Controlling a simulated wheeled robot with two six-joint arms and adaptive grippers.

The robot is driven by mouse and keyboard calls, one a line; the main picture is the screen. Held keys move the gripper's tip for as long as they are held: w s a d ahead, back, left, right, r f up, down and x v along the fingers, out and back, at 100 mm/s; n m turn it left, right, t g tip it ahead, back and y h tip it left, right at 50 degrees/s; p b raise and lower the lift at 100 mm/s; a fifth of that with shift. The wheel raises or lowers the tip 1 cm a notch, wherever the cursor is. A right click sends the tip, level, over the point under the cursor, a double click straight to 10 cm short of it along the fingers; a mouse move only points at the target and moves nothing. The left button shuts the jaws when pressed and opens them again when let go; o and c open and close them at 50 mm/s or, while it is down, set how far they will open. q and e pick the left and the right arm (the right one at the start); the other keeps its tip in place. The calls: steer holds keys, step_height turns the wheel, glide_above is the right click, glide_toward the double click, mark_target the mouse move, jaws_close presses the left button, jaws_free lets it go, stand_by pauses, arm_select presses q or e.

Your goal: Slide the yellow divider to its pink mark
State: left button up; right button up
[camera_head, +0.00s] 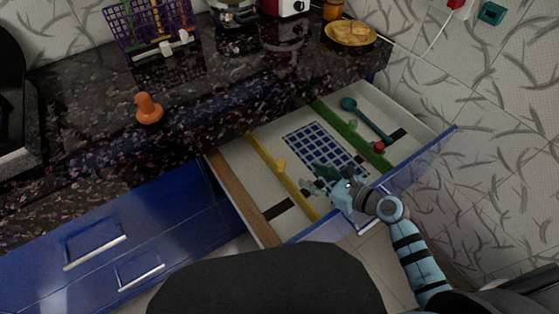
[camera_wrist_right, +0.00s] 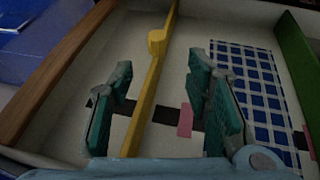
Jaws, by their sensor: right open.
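The yellow divider (camera_head: 284,175) stands across the open drawer, left of a blue-and-white checked mat, with a small knob on its top. In the right wrist view the divider (camera_wrist_right: 147,90) runs between the spread fingers of my right gripper (camera_wrist_right: 158,66), with space on both sides. The knob lies just beyond the fingertips. The pink mark (camera_wrist_right: 185,120) is on the dark strip, right of the divider and apart from it. In the head view my right gripper (camera_head: 322,178) is over the front of the drawer, open and empty. My left gripper is out of view.
A green divider (camera_head: 345,129) stands right of the checked mat (camera_head: 318,142). A teal spoon (camera_head: 366,116) and a red-topped item (camera_head: 379,147) are on the right. A wooden wall (camera_head: 240,196) bounds the left. The counter above holds an orange knobbed object (camera_head: 148,107).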

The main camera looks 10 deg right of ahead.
mark_target(284, 166)
steer(key=b+x, duration=0.5)
steer(key=x, duration=0.7)
steer(key=shift+a+f, duration=0.1)
steer(key=shift+a, duration=0.25)
steer(key=shift+w+a, duration=0.25)
steer(key=shift+w, duration=0.1)
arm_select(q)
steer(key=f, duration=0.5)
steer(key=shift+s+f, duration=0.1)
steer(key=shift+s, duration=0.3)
arm_select(e)
jaws_close()
steer(key=shift+d, duration=0.1)
